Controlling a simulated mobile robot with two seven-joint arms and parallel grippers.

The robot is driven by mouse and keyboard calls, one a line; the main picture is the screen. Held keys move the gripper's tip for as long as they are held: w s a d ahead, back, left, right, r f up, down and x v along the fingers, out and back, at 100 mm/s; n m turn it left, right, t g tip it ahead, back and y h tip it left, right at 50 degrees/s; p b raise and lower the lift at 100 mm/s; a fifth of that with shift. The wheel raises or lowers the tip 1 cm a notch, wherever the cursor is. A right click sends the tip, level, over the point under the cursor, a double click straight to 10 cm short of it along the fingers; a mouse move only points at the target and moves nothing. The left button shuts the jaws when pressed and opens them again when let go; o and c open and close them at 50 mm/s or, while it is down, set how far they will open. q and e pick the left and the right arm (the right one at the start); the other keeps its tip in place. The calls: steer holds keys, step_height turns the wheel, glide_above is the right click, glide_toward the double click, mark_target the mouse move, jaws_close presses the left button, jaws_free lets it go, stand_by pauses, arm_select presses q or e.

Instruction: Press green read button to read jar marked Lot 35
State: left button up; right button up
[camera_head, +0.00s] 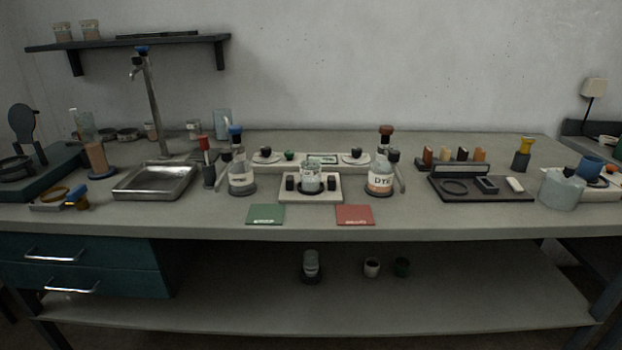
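A small green button-like piece (289,155) sits on a pale panel at the back middle of the bench. A small display (322,159) with a green edge is to its right, its reading too small to make out. In front of the panel, a clear jar (311,179) with pale contents stands on a white block (311,197) between two dark posts. No Lot 35 mark is legible on it. Another small jar (311,260) stands on the lower shelf, its marking also unreadable. Neither of my grippers is in view.
Labelled bottles (241,179) (380,180) flank the white block. A green card (265,214) and a red card (355,215) lie at the front edge. A metal tray (155,182) is left, a black tray (480,195) right.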

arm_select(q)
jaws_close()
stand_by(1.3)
